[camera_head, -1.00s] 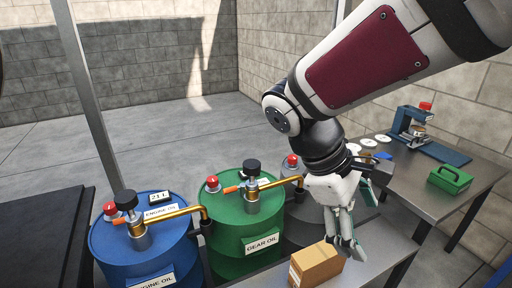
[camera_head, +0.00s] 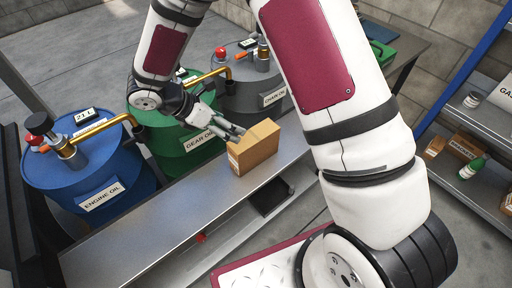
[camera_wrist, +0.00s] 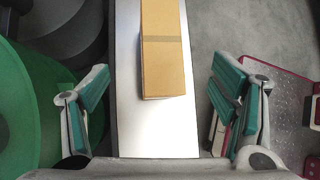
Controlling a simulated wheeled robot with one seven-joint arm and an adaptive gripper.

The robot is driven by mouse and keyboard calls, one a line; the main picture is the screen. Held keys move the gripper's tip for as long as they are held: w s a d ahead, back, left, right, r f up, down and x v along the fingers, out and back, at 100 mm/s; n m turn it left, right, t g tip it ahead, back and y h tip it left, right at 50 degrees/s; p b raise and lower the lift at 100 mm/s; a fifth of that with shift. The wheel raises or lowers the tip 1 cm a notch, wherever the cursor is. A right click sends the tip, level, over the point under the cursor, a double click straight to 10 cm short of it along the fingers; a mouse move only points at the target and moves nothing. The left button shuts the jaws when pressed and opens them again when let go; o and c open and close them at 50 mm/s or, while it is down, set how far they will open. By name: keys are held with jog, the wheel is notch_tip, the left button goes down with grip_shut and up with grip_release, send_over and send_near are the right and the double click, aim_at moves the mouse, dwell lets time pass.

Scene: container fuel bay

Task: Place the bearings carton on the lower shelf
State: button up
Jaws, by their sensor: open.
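A plain brown carton (camera_head: 253,148) stands on the metal bench; a pale label on its left end is too small to read. It also shows in the wrist view (camera_wrist: 163,50), ahead of and between the fingers. My gripper (camera_head: 226,130) is open at the carton's left side, with its fingers pointing toward it. In the wrist view my gripper (camera_wrist: 160,88) has its green-padded fingers spread wide on both sides, with gaps to the carton. At the right, a blue-framed rack has a lower shelf (camera_head: 441,176) with cartons and a green bottle on it.
Blue (camera_head: 90,170) and green (camera_head: 178,140) oil drums with brass taps stand behind the bench (camera_head: 150,235). The rack's upper shelf (camera_head: 492,118) holds a can and a white container. The bench's left part is clear. A work table stands at the back.

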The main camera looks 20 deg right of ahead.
aim_at(250, 136)
jog(key=b+x, duration=0.1)
jog(key=x, duration=0.6)
jog(key=shift+d+f+b, duration=0.15)
jog(key=shift+f+b, duration=0.15)
jog(key=shift+b+x, duration=0.9)
jog(key=shift+x, duration=1.8)
jog(key=shift+s+f, duration=0.1)
grip_shut()
